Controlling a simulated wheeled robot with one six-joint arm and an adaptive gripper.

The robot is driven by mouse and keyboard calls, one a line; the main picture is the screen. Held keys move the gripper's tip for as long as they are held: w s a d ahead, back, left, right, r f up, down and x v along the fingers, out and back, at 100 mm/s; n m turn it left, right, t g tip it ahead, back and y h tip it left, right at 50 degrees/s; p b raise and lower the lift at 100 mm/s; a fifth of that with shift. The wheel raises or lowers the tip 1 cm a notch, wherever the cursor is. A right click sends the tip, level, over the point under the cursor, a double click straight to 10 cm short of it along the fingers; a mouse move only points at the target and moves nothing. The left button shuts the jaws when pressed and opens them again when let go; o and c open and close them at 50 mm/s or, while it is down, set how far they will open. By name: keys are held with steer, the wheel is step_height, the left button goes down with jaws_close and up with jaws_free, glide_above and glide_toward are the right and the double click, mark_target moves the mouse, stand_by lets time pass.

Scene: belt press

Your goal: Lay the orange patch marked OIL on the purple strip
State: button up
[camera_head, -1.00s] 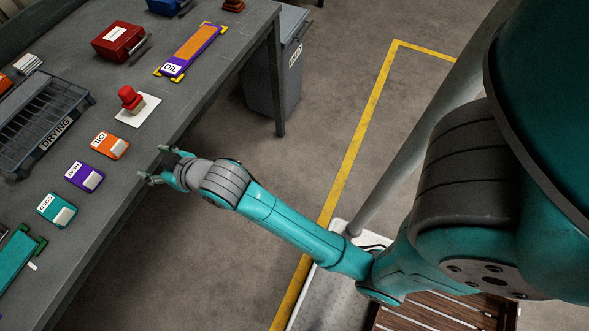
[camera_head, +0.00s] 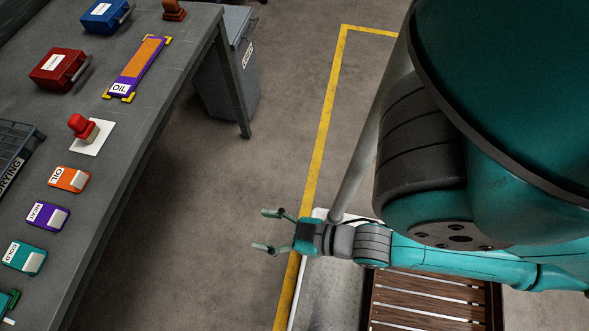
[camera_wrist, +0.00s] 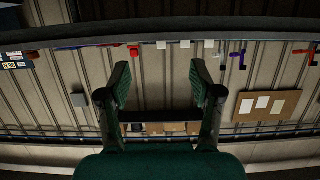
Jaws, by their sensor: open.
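The orange patch marked OIL (camera_head: 70,178), with a pale block-like tab, lies on the grey bench at the left, above a purple patch in the picture. The purple strip (camera_head: 116,97) lies farther up the bench near its edge, with yellow corner pieces. It bears a long orange band and a white OIL label at its near end. My gripper (camera_head: 264,230) is open and empty, over the floor to the right of the bench, well apart from both. In the wrist view its two fingers (camera_wrist: 161,85) stand apart with nothing between them.
The bench (camera_head: 125,165) also holds a red stamp (camera_head: 82,127) on white paper, a red box (camera_head: 60,70), a blue box (camera_head: 105,15), the purple patch (camera_head: 46,216), a teal patch (camera_head: 24,258) and a DRYING rack (camera_head: 14,150). A grey bin (camera_head: 228,70) stands beside the bench. Floor between bench and gripper is clear.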

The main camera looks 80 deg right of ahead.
steer(key=r+v, duration=0.1)
steer(key=v, duration=0.6)
steer(key=shift+o, duration=0.6)
